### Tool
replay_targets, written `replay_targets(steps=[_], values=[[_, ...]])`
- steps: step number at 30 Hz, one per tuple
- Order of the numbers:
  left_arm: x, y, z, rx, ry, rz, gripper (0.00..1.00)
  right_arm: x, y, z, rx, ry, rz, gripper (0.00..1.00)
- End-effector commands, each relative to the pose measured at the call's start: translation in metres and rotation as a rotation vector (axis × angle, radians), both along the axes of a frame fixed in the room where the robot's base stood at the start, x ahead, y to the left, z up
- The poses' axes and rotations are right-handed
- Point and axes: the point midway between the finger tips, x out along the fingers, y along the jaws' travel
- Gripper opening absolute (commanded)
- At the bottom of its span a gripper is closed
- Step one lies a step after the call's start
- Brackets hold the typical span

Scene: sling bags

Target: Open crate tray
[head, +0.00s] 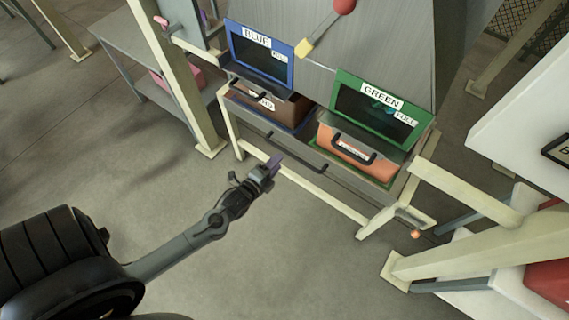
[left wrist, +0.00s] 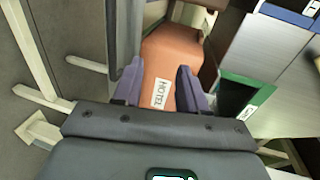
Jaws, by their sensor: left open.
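A wide grey crate tray (head: 335,185) with a long black handle (head: 297,155) on its front sits in a cream frame, below the blue and green bays. An orange bag (head: 378,170) stands in the green bay. In the left wrist view the orange bag (left wrist: 172,55), labelled HOTEL, shows beyond my fingers. My left gripper (head: 272,168) is in front of the frame, just left of and below the tray handle in the head view. Its purple fingers (left wrist: 158,90) are open with nothing held between them. My right gripper is not in view.
A brown bag (head: 270,108) stands in the blue bay. The blue sign (head: 259,50) and green sign (head: 376,107) rise behind the bags. Cream posts (head: 180,85) stand on both sides. The floor (head: 270,260) before the frame is clear.

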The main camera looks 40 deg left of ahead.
Motion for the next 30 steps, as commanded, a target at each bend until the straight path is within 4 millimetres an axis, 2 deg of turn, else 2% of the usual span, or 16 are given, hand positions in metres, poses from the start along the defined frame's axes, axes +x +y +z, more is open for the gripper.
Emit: replay_targets(steps=[1,4,9,16,20,30], values=[[0.002,0.003,-0.036,0.004,0.001,0.002,0.42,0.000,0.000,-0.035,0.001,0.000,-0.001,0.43],[0.006,0.005,-0.062,0.008,-0.003,0.003,0.42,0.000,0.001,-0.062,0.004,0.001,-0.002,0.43],[0.011,0.007,-0.087,0.012,-0.014,0.003,0.42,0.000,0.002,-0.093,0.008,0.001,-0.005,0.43],[0.017,0.008,-0.099,0.013,-0.022,0.002,0.42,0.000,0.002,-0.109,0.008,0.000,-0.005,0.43],[0.027,0.009,-0.101,0.012,-0.023,0.002,0.42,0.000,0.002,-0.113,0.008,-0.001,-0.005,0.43],[0.078,0.016,-0.113,0.014,-0.024,0.004,0.42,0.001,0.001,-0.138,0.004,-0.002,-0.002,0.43]])
